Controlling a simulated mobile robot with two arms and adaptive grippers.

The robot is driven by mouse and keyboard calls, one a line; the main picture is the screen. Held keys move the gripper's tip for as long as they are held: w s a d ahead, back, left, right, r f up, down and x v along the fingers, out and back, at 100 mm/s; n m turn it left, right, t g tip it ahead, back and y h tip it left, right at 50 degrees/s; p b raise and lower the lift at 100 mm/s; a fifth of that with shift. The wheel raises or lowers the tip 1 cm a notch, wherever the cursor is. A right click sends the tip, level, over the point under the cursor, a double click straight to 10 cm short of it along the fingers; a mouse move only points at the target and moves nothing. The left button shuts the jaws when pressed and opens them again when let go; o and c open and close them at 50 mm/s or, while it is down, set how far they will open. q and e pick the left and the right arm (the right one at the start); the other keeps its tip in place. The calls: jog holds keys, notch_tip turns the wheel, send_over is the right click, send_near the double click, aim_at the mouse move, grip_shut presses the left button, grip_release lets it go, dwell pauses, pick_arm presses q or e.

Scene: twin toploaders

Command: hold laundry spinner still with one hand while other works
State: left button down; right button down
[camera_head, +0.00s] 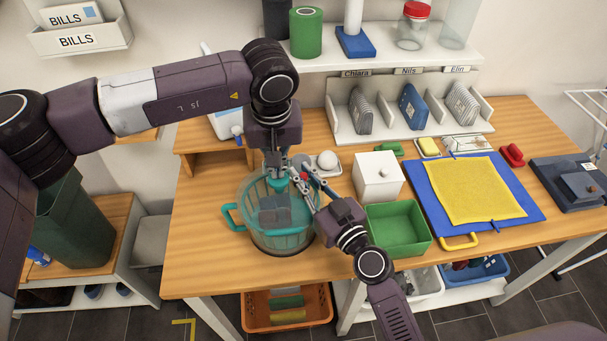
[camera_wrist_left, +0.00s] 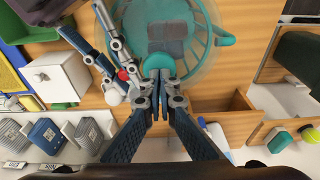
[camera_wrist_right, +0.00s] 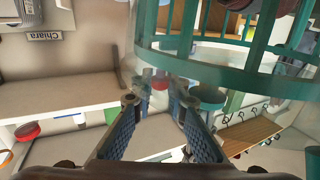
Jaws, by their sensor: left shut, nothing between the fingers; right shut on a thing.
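The laundry spinner (camera_head: 283,240), a teal slatted basket in a clear bowl with a teal side handle (camera_head: 230,218), stands on the wooden table. Grey squares (camera_head: 272,208) show inside; the spinner also shows in the left wrist view (camera_wrist_left: 197,78). My left gripper (camera_head: 277,172) points down over its back rim, shut and empty, close to a teal knob (camera_wrist_left: 158,62); contact is unclear. My right gripper (camera_head: 305,182) reaches to the back right rim and is shut on the spinner there. A small red part (camera_wrist_right: 160,83) shows by its fingers; the exact grip is partly hidden.
A green bin (camera_head: 398,229) and a white box (camera_head: 378,177) stand close right of the spinner. A white ball (camera_head: 327,160) lies behind. A blue board with a yellow cloth (camera_head: 480,190) lies farther right. The table's front left is clear.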

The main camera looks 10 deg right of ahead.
pick_arm(q)
jog(key=shift+f, duration=0.15)
dwell(0.3)
dwell(1.0)
dwell(0.4)
dwell(1.2)
dwell(0.3)
jog(key=shift+f, duration=1.25)
jog(key=shift+r, duration=1.35)
jog(key=shift+f, duration=0.15)
